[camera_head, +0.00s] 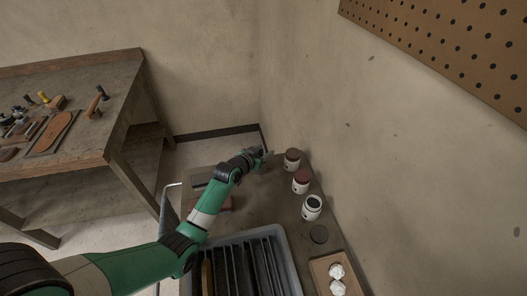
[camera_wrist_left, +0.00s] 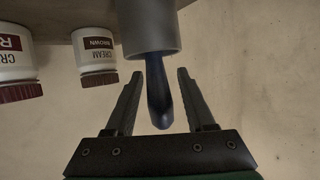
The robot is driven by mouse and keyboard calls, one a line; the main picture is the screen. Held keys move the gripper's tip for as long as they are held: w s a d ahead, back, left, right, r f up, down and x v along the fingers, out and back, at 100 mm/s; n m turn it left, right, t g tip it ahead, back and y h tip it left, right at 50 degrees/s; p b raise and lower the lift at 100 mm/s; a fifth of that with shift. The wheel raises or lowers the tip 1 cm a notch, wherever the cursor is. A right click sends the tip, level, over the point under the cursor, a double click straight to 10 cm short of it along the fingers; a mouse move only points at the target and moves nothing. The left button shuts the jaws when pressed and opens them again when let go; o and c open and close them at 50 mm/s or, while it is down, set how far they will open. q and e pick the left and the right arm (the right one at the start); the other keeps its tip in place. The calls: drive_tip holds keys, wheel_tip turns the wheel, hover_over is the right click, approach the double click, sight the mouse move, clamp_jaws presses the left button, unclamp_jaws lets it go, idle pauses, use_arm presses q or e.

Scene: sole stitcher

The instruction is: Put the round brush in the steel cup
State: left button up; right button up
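The steel cup (camera_wrist_left: 147,30) is in the left wrist view at top centre, which shows the scene upside down. A dark blue, rounded rod, seemingly the round brush's handle (camera_wrist_left: 158,95), sticks out of the cup's mouth. Its other end is hidden inside the cup. My left gripper (camera_wrist_left: 160,74) is open, its fingers on either side of the handle with a gap at each side. In the head view my left gripper (camera_head: 262,152) is over the far end of the cart, where cup and brush cannot be made out clearly. My right gripper is not in view.
Jars with red-brown lids (camera_head: 292,159) and an open white jar (camera_head: 312,206) line the cart's right side by the wall. A grey tray with dark slats (camera_head: 290,262) and a wooden tray (camera_head: 318,270) are nearer. A workbench (camera_head: 90,148) stands left.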

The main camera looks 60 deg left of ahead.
use_arm(q)
drive_tip(key=shift+r, duration=0.2)
drive_tip(key=shift+s+d+r+p, duration=0.15)
drive_tip(key=shift+s+r+p, duration=0.1)
drive_tip(key=shift+p, duration=0.2)
drive_tip(key=p+v, duration=0.4)
drive_tip(key=v, duration=0.7)
drive_tip(key=shift+s+d+f+p, duration=0.15)
drive_tip(key=shift+d+p, duration=0.05)
drive_tip(key=shift+p, duration=0.15)
